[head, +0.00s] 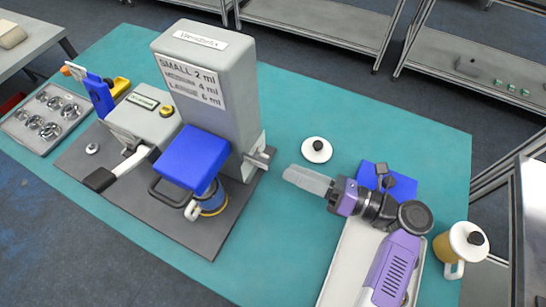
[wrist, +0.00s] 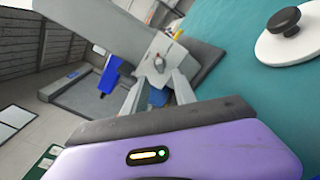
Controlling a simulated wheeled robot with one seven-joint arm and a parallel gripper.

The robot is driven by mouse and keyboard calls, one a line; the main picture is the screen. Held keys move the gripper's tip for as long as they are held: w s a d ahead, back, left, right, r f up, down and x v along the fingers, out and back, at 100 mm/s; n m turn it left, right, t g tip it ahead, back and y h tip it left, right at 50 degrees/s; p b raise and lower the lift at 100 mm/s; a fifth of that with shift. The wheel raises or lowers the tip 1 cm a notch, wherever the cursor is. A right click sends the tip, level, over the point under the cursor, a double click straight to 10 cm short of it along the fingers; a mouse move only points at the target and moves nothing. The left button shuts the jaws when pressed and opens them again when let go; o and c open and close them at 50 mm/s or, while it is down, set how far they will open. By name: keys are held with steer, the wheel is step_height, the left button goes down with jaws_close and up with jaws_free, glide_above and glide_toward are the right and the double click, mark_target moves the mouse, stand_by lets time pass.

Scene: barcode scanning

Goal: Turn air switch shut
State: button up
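The air switch (head: 260,157) is a small grey fitting low on the right side of the tall grey dispensing machine (head: 232,85). Its exact handle angle is too small to tell. In the wrist view a small fitting that looks like the switch (wrist: 158,63) shows on the machine's grey side, beyond the fingertips. My gripper (head: 290,175) is right of the switch, apart from it, pointing left toward the machine. In the wrist view my gripper (wrist: 160,80) has its two pale fingers spread, with nothing between them.
A white lid with a black knob (head: 316,151) lies on the teal table (head: 290,225) near my gripper. A blue block (head: 192,158) juts from the machine above a mug (head: 213,203). Table between switch and gripper is clear.

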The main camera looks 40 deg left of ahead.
mark_target(261, 159)
steer(key=b+x, duration=0.3)
steer(key=x, duration=0.3)
steer(key=shift+a+f+b, duration=0.15)
steer(key=shift+a+b, duration=0.2)
steer(key=shift+a, duration=0.05)
steer(key=shift+s+a, duration=0.15)
steer(key=shift+a, duration=0.15)
steer(key=shift+c, duration=0.4)
jaws_close()
